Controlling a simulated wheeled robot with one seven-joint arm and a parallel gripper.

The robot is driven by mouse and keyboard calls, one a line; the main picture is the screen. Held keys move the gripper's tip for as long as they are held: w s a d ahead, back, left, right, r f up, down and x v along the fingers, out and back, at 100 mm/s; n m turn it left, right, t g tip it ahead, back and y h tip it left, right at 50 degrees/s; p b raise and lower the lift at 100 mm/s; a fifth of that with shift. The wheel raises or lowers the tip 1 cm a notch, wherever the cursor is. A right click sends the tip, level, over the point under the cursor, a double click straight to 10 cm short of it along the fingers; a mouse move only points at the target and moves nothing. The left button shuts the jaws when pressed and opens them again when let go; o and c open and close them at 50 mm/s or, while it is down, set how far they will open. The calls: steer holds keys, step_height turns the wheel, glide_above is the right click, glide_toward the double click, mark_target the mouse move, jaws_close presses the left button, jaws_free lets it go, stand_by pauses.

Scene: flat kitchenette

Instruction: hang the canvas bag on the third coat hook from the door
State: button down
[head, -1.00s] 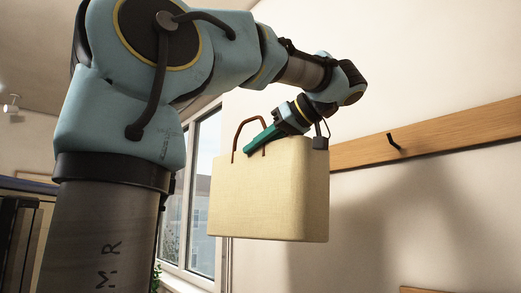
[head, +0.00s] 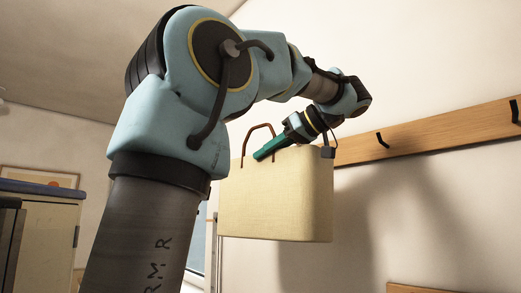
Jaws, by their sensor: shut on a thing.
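The canvas bag (head: 275,205) is cream-coloured and boxy, with a brown handle loop (head: 259,130) on top. It hangs upright in mid-air in front of the wall. My gripper (head: 262,155) is shut on the bag at its top edge, near the handle; the exact grip is partly hidden. A wooden coat rail (head: 440,134) runs along the wall to the right. A dark hook (head: 382,139) on it is bare, right of the bag. Another dark hook (head: 515,112) shows at the right edge. The door is not in view, so I cannot tell the hooks' numbers.
A cabinet (head: 45,230) with a blue-edged top stands at the left, with a framed picture (head: 40,178) on the wall behind. A second wooden piece (head: 430,288) is low on the right wall.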

steer(key=w+d+f, duration=0.2)
steer(key=w+d, duration=0.2)
steer(key=d, duration=0.1)
steer(key=shift+w+f+p, duration=0.2)
steer(key=shift+f+p, duration=0.15)
steer(key=shift+f, duration=0.05)
stand_by(0.6)
stand_by(0.6)
steer(key=c, duration=0.8)
jaws_free()
steer(key=shift+c, duration=0.2)
